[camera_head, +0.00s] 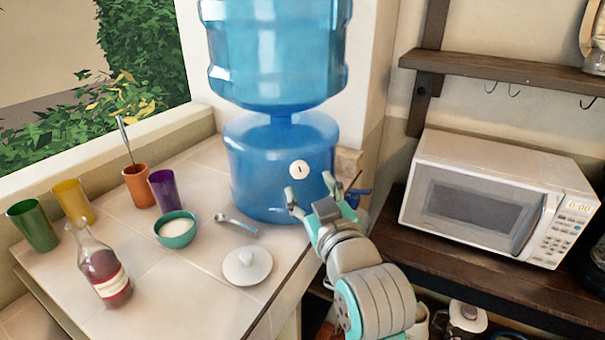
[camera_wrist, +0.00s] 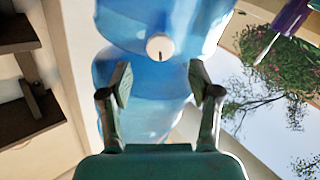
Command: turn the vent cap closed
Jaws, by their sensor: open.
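The vent cap (camera_head: 299,169) is a small white disc with a short dark mark, on the front of the blue water dispenser (camera_head: 262,165). The mark looks about upright in the head view. In the wrist view the vent cap (camera_wrist: 160,47) sits just beyond the fingertips, roughly centred between them, its dark mark near upright. My gripper (camera_head: 309,188) is open and empty, its fingers spread just in front of and slightly below the cap in the head view. In the wrist view my gripper (camera_wrist: 159,82) shows both fingers apart, with no clear contact with the cap.
A white lid (camera_head: 247,266), a spoon (camera_head: 238,226), a teal bowl (camera_head: 177,229), cups and a bottle (camera_head: 105,272) stand on the tiled counter. A microwave (camera_head: 492,200) is on the right shelf.

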